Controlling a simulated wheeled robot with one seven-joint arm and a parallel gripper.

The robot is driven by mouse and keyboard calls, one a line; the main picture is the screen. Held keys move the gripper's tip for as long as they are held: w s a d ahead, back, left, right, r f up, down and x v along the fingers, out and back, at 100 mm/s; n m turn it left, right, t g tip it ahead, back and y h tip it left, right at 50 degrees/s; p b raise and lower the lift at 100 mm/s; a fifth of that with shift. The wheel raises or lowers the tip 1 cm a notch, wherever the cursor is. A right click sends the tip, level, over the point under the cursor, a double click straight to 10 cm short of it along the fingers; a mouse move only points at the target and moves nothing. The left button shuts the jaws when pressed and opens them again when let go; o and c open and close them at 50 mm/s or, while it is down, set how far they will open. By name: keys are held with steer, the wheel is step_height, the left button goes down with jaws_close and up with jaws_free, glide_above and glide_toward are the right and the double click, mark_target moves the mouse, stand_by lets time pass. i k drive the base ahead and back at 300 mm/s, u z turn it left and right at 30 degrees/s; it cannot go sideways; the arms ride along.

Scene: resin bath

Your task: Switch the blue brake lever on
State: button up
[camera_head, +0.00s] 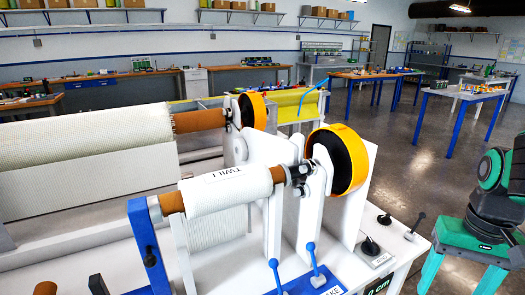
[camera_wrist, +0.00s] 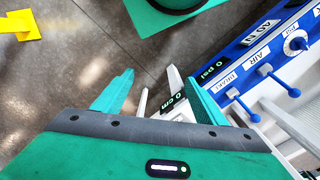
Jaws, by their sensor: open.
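The blue brake lever (camera_head: 314,262) stands on the front panel of the white machine in the head view, beside a blue label ending in "KE". Its ball end points up and leans slightly left. In the wrist view the brake lever (camera_wrist: 243,105) is to the right of my gripper, by the BRAKE label (camera_wrist: 228,81). My gripper (camera_wrist: 160,78) is open and empty, its green fingers apart from the lever.
A second blue lever (camera_head: 275,275) stands left of the brake lever; in the wrist view it is by the AIR label (camera_wrist: 262,58). A "0 cm" display (camera_wrist: 178,101) is near the right finger. Black knobs (camera_head: 371,246) and fabric rolls (camera_head: 227,190) are on the machine.

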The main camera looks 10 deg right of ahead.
mark_target(311, 247)
steer(key=u, duration=1.35)
steer(key=k, duration=1.45)
steer(key=z, duration=1.3)
steer(key=i, duration=0.5)
steer(key=u, duration=0.1)
